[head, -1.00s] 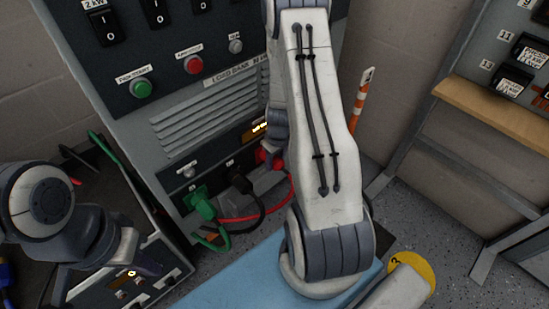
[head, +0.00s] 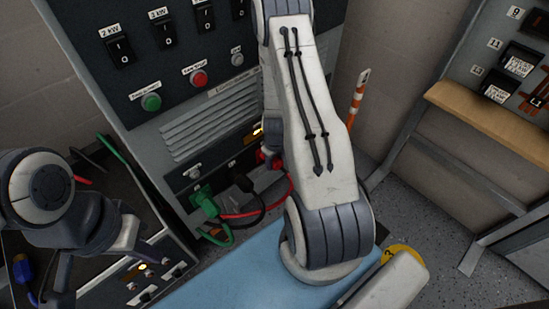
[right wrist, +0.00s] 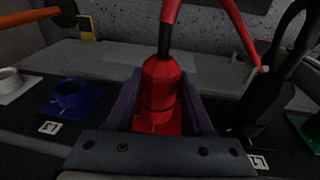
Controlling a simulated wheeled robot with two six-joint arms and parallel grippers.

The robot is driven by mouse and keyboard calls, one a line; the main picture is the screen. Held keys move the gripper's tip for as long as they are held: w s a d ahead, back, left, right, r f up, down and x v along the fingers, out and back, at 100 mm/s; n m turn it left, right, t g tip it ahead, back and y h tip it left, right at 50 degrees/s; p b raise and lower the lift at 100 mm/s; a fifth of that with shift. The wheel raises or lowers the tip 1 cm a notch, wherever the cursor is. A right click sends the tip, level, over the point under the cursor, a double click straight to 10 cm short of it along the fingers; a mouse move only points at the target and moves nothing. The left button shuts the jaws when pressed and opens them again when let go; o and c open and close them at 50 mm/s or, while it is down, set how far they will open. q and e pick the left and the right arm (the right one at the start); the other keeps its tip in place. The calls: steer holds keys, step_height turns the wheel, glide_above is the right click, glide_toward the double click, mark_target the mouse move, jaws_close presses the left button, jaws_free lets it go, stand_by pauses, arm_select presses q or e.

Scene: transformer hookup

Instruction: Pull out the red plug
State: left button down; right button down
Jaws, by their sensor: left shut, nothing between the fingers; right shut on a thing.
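The red plug (right wrist: 161,84) stands between the two fingers of my right gripper (right wrist: 160,108) in the right wrist view, with its red cable rising from its back. The gripper is shut on it. A red surface shows under the plug; how far it sits in its socket I cannot tell. In the head view a bit of red (head: 268,156) shows at the panel's foot beside my right arm, which hides most of that spot. My left gripper (head: 128,238) is shut and empty at the left, above a dark box with small switches.
A green plug (head: 204,201) and a black plug (head: 243,182) sit left of the red one; the black one also shows close by in the wrist view (right wrist: 262,106). Blue (right wrist: 75,94) and white (right wrist: 10,82) sockets are empty. A blue surface (head: 228,278) lies in front.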

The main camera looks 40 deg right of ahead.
steer(key=shift+w+r+p, duration=0.15)
steer(key=shift+w+p, duration=0.15)
steer(key=shift+p, duration=0.95)
steer(key=h+p, duration=0.1)
steer(key=p, duration=0.3)
steer(key=shift+s+a, duration=0.1)
steer(key=shift+a+h+p, duration=0.1)
steer(key=shift+h+p, duration=0.5)
steer(key=shift+p, duration=0.4)
steer(key=shift+s+a+h, duration=0.1)
steer(key=shift+s+h, duration=0.05)
steer(key=shift+h, duration=0.45)
steer(key=shift+s+t+h, duration=0.15)
steer(key=shift+t+h, duration=0.15)
steer(key=shift+h, duration=0.1)
steer(key=c, duration=1.1)
jaws_free()
steer(key=shift+d, duration=0.25)
steer(key=shift+a, duration=0.2)
jaws_close()
